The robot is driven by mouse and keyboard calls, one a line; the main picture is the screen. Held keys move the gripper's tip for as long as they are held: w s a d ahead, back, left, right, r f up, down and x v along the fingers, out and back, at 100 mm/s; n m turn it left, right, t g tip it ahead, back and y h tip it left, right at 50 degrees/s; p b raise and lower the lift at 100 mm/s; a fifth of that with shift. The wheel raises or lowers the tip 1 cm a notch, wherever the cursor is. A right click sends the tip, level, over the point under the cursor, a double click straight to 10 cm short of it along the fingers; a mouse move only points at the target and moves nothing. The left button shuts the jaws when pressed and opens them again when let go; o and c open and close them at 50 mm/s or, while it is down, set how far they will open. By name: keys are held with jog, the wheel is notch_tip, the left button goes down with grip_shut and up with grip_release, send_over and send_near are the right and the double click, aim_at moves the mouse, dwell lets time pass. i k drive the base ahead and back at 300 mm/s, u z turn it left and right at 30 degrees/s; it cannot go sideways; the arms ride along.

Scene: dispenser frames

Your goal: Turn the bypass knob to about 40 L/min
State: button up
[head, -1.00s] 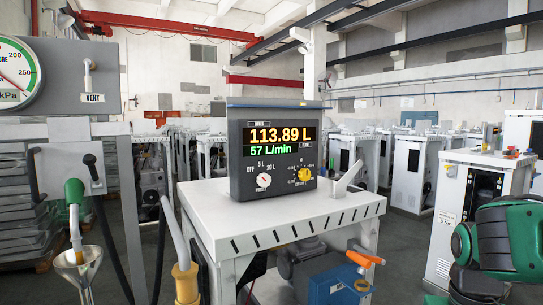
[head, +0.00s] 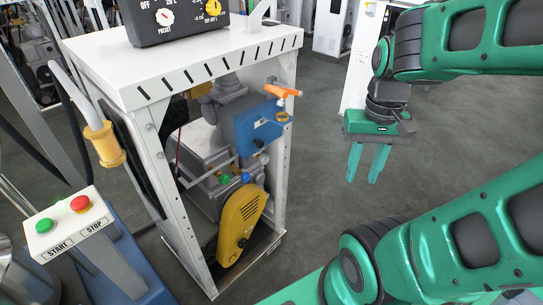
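The dispenser cabinet (head: 190,62) stands open-sided in the head view, with a blue unit (head: 257,128) inside. An orange lever (head: 283,91) and a brass-coloured round part (head: 283,117) sit on its right side. A small dark knob (head: 258,143), a green one (head: 223,179) and a blue one (head: 245,177) sit lower. I cannot read which is the bypass knob. The meter box (head: 178,22) is cut off at the top, with its flow display out of view. My gripper (head: 362,180) is open and empty, fingers pointing down, to the right of the cabinet and apart from it.
A yellow belt guard (head: 240,225) fills the cabinet bottom. A START/STOP box (head: 70,222) with green and red buttons stands at lower left. A yellow-collared hose (head: 104,145) hangs at the cabinet's left. Grey floor (head: 318,150) is clear between cabinet and gripper.

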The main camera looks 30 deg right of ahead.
aim_at(264, 158)
jog(key=z, duration=1.7)
jog(key=k, duration=1.35)
jog(key=u, duration=0.65)
jog(key=i, duration=1)
jog(key=z, duration=0.1)
